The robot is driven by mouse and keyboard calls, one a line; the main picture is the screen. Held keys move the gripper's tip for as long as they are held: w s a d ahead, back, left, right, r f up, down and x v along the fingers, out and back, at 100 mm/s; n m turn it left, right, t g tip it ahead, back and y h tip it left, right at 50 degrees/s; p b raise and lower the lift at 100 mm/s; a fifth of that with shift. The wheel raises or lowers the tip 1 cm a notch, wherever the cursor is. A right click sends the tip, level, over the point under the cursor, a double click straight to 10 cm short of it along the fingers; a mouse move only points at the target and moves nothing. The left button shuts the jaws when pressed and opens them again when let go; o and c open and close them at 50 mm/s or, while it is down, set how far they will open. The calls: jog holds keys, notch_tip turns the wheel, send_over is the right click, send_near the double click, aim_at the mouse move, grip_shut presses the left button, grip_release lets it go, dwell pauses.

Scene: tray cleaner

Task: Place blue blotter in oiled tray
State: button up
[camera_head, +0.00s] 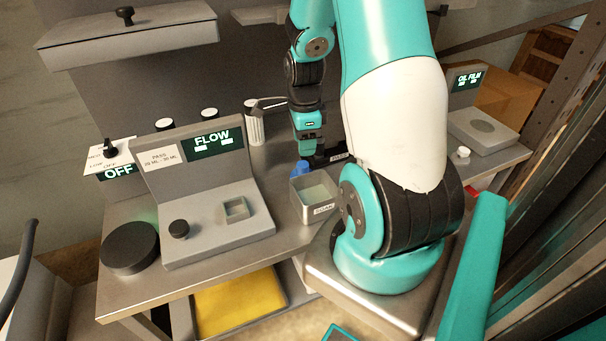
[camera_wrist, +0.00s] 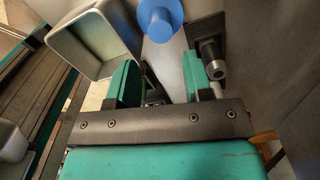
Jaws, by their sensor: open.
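A blue piece with a round top, likely the blue blotter (camera_head: 301,168), is at the back of the bench behind a small open metal tray (camera_head: 328,207). In the wrist view the blue piece (camera_wrist: 160,22) is beyond my fingertips, near the gap between them. The metal tray (camera_wrist: 62,49) is at its upper left, with a pale inside. My gripper (camera_head: 307,155) points down beside the blue piece; in the wrist view its green fingers (camera_wrist: 162,80) are apart, with nothing clearly held. I cannot tell whether the tray is oiled.
A FLOW station (camera_head: 215,225) with a knob and a small square recess stands left of the tray. A black round disc (camera_head: 129,248) is at the bench's left end. An OIL FILM station (camera_head: 482,140) is at the right. A dark cylindrical fitting (camera_wrist: 214,62) is near my right finger.

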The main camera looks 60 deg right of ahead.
aim_at(303, 164)
jog(key=shift+w+a+f+p, duration=0.1)
jog(key=shift+f+p, duration=0.25)
jog(key=shift+f, duration=1.85)
jog(key=shift+w+f+p, duration=0.1)
jog(key=shift+f+p, duration=0.25)
jog(key=shift+f, duration=1.85)
jog(key=c, duration=0.8)
jog(key=shift+o, duration=0.2)
jog(key=shift+r, duration=0.1)
